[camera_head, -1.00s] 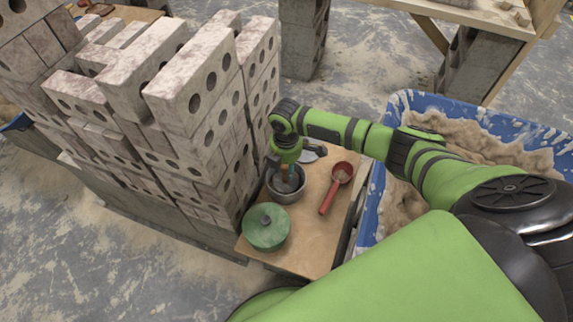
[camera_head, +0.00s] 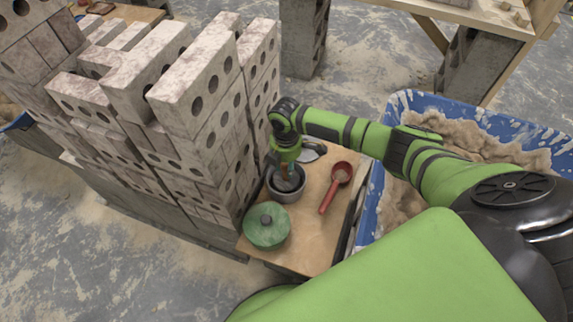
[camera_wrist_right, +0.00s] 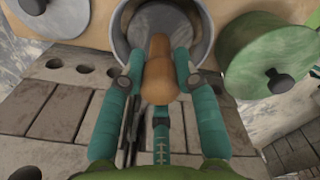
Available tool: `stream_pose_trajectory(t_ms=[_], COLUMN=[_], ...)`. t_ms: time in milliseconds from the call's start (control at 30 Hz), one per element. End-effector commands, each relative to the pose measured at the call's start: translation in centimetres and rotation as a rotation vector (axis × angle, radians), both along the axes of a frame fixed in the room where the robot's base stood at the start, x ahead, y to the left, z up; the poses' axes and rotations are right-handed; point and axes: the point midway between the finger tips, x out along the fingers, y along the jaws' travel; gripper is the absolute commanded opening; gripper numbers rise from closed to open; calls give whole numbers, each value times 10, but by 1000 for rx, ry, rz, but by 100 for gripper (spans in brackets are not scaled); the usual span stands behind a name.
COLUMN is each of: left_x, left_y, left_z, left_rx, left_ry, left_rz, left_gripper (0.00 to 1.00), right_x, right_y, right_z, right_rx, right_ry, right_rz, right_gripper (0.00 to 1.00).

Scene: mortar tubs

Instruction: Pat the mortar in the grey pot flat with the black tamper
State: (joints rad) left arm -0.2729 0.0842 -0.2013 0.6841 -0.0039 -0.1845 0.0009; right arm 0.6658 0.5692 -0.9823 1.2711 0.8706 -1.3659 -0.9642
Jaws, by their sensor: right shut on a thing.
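The grey pot (camera_head: 287,196) stands on a small wooden board beside the block wall. My right gripper (camera_head: 287,180) points down over the pot and is shut on the tan wooden handle of the tamper. In the right wrist view my gripper (camera_wrist_right: 158,75) has its teal fingers on both sides of the tamper handle (camera_wrist_right: 157,88), which points into the grey pot (camera_wrist_right: 122,22). The tamper's black head and most of the mortar are hidden by the handle and fingers, so I cannot tell whether they touch. My left gripper is out of view.
A grey lid (camera_wrist_right: 50,18) lies close to the pot. The block wall (camera_head: 190,110) rises close on the left; a blue mortar tub (camera_head: 371,215) stands right.

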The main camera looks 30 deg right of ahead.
Motion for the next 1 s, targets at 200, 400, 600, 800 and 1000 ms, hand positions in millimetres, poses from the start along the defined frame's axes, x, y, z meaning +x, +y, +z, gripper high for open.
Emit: stream_pose_trajectory(t_ms=[200,400,600,800,1000], left_x=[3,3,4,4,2], left_y=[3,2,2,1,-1], left_z=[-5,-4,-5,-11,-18], left_rx=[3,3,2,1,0], left_ry=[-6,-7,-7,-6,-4], left_rz=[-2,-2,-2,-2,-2], left_gripper=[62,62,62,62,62], right_x=[10,10,10,9,9], right_y=[3,2,2,2,2], right_z=[0,1,-1,-11,-23], right_rx=[2,1,1,1,1], right_ry=[-2,-2,-2,-1,-1], right_rz=[1,1,0,0,0], right_gripper=[1,1,1,1,1])
